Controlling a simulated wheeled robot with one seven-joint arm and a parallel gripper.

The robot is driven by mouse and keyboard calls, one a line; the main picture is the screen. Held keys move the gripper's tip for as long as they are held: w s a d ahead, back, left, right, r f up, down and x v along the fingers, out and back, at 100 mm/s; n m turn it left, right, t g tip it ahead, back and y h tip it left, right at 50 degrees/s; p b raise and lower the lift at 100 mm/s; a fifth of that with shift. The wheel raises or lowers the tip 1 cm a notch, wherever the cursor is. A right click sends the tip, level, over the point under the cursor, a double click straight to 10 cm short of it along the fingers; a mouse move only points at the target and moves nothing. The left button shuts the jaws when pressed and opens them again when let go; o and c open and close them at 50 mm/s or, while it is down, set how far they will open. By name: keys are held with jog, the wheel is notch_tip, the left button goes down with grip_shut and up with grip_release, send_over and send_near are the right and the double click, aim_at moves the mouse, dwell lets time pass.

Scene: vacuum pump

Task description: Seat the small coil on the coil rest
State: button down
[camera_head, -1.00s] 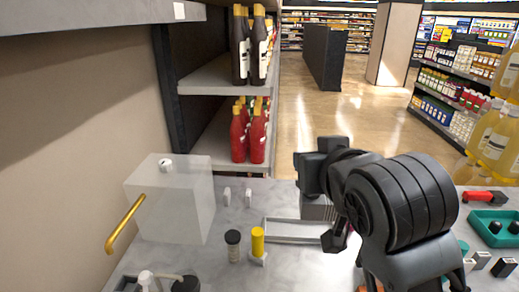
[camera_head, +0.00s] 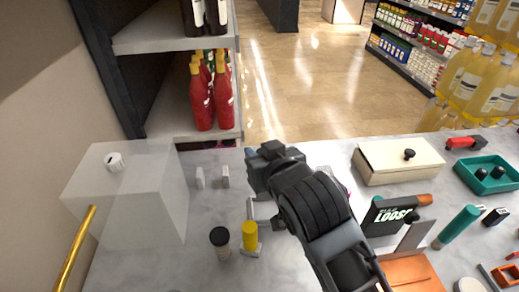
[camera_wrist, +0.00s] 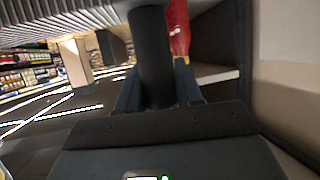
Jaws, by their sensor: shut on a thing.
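In the wrist view my gripper (camera_wrist: 158,94) is shut on an upright black cylinder (camera_wrist: 154,50). A grey ribbed body (camera_wrist: 65,17) lies across the top of that view, where the cylinder ends; I cannot tell whether they are joined. In the head view my gripper (camera_head: 262,168) is above the worktop, and my wrist hides what it holds. I cannot tell for certain which things are the small coil and coil rest.
A pale tray (camera_head: 262,211) is partly hidden by my wrist. A translucent block (camera_head: 130,205) stands at left. A cream box with a black knob (camera_head: 385,168), a LOOSE-marked box (camera_head: 385,216) and a green tray (camera_head: 490,181) are at right. Red bottles (camera_head: 212,100) stand behind.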

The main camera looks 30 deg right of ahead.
jog(key=shift+f+b, duration=1.7)
jog(key=shift+f, duration=2.1)
dwell(1.0)
jog(key=c, duration=0.7)
grip_release()
jog(key=shift+s, duration=0.1)
jog(key=shift+o, duration=0.2)
jog(key=shift+r+p, duration=2.05)
jog(key=shift+r, duration=2.45)
